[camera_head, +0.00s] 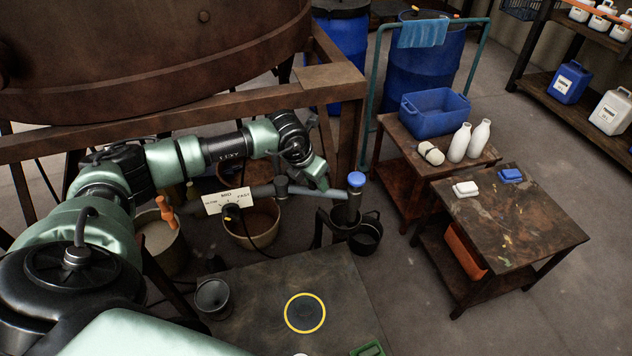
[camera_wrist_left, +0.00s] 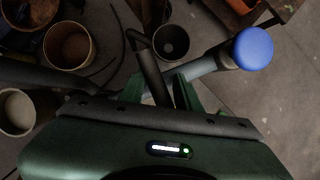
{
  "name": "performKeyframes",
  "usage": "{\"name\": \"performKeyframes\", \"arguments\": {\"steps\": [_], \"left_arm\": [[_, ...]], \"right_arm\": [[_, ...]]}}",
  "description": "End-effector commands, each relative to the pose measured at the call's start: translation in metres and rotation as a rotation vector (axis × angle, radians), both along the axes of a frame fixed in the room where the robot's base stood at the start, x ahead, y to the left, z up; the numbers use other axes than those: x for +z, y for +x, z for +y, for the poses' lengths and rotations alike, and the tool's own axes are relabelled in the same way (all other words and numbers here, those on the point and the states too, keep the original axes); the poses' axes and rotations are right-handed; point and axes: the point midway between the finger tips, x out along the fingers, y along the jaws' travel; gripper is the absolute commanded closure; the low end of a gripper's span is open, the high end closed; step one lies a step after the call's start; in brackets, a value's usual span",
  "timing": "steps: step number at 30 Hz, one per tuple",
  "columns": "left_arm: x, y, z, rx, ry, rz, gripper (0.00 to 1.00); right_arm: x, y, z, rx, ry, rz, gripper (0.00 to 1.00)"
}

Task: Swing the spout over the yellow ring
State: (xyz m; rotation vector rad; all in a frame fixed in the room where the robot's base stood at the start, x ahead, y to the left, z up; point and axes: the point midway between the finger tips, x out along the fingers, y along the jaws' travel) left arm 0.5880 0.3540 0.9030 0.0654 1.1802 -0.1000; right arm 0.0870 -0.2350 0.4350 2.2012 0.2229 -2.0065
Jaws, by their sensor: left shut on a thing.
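The spout (camera_head: 298,190) is a grey pipe with a blue cap (camera_head: 355,180) at its outer end and a short downward end below the cap. That end is beyond the bench's far edge, near a dark bucket (camera_head: 368,238). My left gripper (camera_head: 321,184) is shut on the spout just left of the cap. In the left wrist view the pipe (camera_wrist_left: 205,66) passes by the green fingers (camera_wrist_left: 165,92); the exact contact is partly hidden.

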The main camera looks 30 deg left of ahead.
Motion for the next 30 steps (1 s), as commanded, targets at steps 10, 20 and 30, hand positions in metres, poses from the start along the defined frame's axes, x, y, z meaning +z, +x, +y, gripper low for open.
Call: {"name": "performKeyframes", "arguments": {"steps": [10, 20, 30], "left_arm": [[0.003, -0.023, -0.002, -0.325, 0.014, -0.02, 1.0], [0.002, -0.052, -0.002, -0.638, 0.014, -0.02, 1.0], [0.003, -0.078, 0.005, -0.937, 0.013, -0.019, 1.0]], "right_arm": [[-0.033, 0.0, 0.0, 0.0, 0.0, 0.0, 1.0], [-0.061, 0.0, 0.0, 0.0, 0.0, 0.0, 1.0], [-0.086, 0.0, 0.0, 0.0, -0.001, -0.001, 1.0]]}}
